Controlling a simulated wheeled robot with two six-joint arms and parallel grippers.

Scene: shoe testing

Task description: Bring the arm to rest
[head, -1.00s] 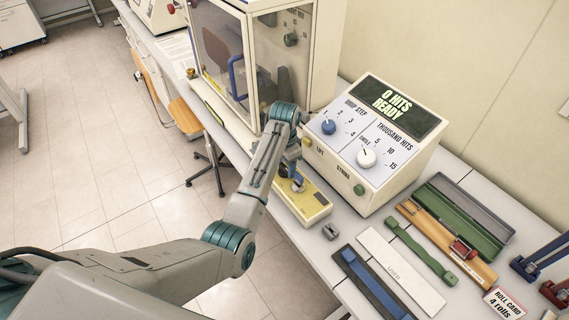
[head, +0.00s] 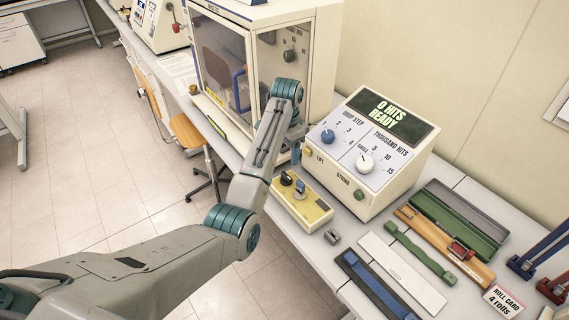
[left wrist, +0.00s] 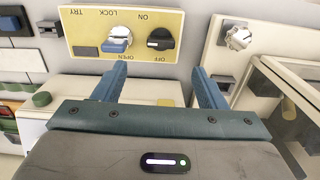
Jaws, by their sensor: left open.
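My left arm reaches in from the left. Its gripper (head: 296,145) hangs in front of the glass-doored cabinet and beside the console, mostly hidden behind the wrist in the head view. In the left wrist view the gripper (left wrist: 160,72) shows two blue fingers standing apart with nothing between them. Beyond the fingertips lies the yellow switch panel (left wrist: 85,36), with a blue-and-white switch (left wrist: 117,40) and a black knob (left wrist: 160,39). The panel (head: 312,212) lies on the bench below the gripper in the head view. My right gripper is not in view.
The console (head: 345,190) reading "0 HITS READY" stands close on the right. The cabinet (head: 322,60) stands close behind. A white strip (head: 402,272), green bar (head: 420,253) and orange tray (head: 480,268) lie further right. The floor at left has an orange chair (head: 187,133).

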